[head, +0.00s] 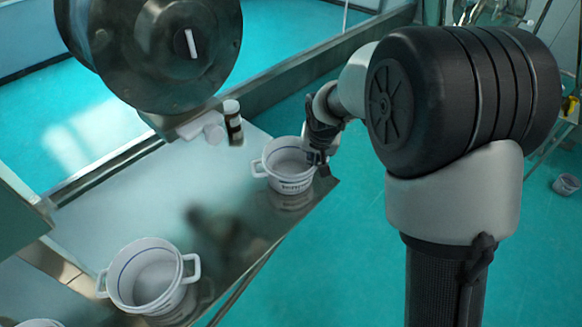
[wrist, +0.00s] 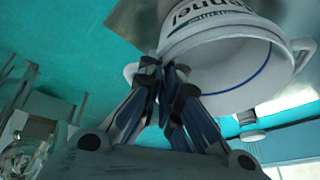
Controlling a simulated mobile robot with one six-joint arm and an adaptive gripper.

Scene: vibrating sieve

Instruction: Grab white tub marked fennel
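The white tub marked fennel (head: 287,168) is upright at the right end of the metal table, close to its corner. Its dark lettering shows in the wrist view, where the tub (wrist: 228,48) fills the upper right with its open mouth and a blue line inside. My gripper (head: 318,152) is at the tub's right side in the head view. In the wrist view my gripper's fingertips (wrist: 166,72) are nearly together at the rim beside one handle, and appear shut on the rim. The fingers hide part of the rim and the exact contact.
A second white two-handled tub (head: 149,277) stands at the table's near left. Bare table (head: 150,195) lies between.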

